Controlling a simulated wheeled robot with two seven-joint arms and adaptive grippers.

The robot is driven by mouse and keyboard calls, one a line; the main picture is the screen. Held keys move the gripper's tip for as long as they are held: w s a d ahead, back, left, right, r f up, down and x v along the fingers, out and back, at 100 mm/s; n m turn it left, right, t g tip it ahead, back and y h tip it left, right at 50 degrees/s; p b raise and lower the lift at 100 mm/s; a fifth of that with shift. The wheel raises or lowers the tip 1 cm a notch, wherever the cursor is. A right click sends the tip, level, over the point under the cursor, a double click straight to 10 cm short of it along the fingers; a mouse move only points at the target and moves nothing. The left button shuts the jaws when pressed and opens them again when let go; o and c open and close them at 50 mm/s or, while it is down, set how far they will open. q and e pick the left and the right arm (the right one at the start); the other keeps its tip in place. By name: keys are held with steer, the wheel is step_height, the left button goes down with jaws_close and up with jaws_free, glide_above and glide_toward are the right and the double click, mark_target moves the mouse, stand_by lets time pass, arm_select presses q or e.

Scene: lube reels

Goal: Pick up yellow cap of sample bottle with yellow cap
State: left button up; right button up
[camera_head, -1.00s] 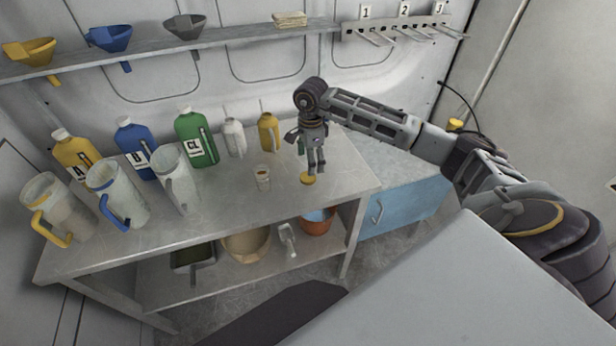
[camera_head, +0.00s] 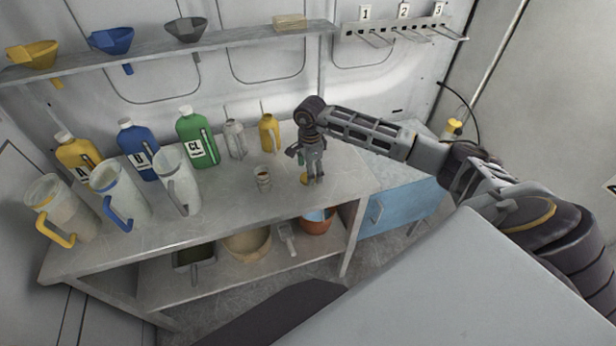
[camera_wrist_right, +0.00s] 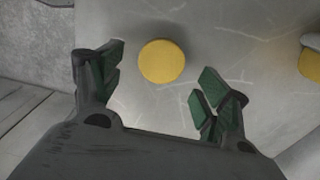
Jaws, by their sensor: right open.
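The yellow cap (camera_head: 304,179) lies flat on the bench top near its right end; it is a round yellow disc (camera_wrist_right: 162,61) in the right wrist view. A small open sample bottle (camera_head: 263,180) stands upright to its left, with no cap on it. My right gripper (camera_head: 315,180) points down at the bench, right by the cap and partly covering it in the head view. In the right wrist view its green-padded fingers (camera_wrist_right: 155,85) are spread and empty, with the cap just beyond the gap between them. My left gripper is not in view.
Measuring jugs (camera_head: 120,195) and oil bottles (camera_head: 197,137) stand on the left of the bench. A grey bottle (camera_head: 236,139) and a yellow one (camera_head: 268,133) stand behind the cap. A yellow-and-white thing (camera_wrist_right: 311,55) shows at the right wrist view's edge.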

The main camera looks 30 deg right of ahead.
steer(key=shift+f, duration=1)
steer(key=c, duration=0.8)
